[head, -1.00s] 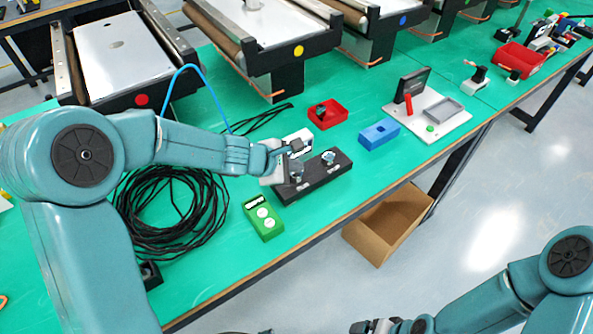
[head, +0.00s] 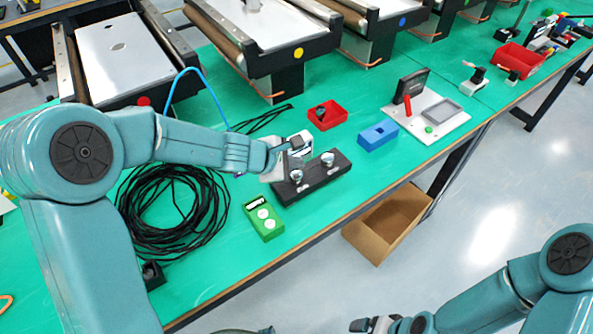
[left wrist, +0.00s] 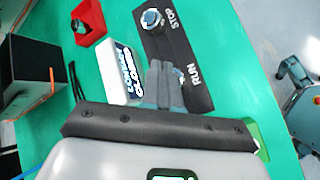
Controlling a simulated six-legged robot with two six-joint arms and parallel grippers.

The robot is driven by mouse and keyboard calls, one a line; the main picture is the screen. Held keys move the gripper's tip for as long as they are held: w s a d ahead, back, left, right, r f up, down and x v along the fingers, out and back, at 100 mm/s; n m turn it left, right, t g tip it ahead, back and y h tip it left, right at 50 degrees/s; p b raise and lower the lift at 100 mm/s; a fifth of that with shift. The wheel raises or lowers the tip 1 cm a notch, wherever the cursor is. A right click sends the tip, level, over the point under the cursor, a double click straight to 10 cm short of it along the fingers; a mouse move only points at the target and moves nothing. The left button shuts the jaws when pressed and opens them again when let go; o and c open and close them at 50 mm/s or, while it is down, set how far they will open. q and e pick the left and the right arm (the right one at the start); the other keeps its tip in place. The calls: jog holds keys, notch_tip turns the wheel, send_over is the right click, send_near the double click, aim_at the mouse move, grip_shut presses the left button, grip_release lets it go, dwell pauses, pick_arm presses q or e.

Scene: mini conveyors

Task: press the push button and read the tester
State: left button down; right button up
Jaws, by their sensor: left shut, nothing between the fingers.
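The black button box (head: 313,178) lies on the green table with two round metal push buttons. In the left wrist view its labels read STOP, by the far button (left wrist: 152,20), and RUN, by the near button (left wrist: 180,75), which my fingers partly hide. The white tester (left wrist: 122,70) stands beside the box; its dark display reads CLOSED on the lower line, and the upper line looks like CONTACT. My left gripper (head: 297,147) is shut and empty, above the RUN button; its fingertips also show in the wrist view (left wrist: 160,78). My right gripper (head: 372,326) is low at the bottom edge.
A green device (head: 263,220) lies in front of the box. A coiled black cable (head: 172,218) lies left. A red tray (head: 327,115), a blue block (head: 378,135) and a white board (head: 450,118) are behind and right. A cardboard box (head: 372,238) stands below the table edge.

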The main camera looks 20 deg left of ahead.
aim_at(294, 175)
pick_arm(q)
jog(key=shift+r+p, duration=2.25)
jog(key=shift+r, duration=0.35)
jog(key=shift+f, duration=0.1)
jog(key=shift+s, duration=0.1)
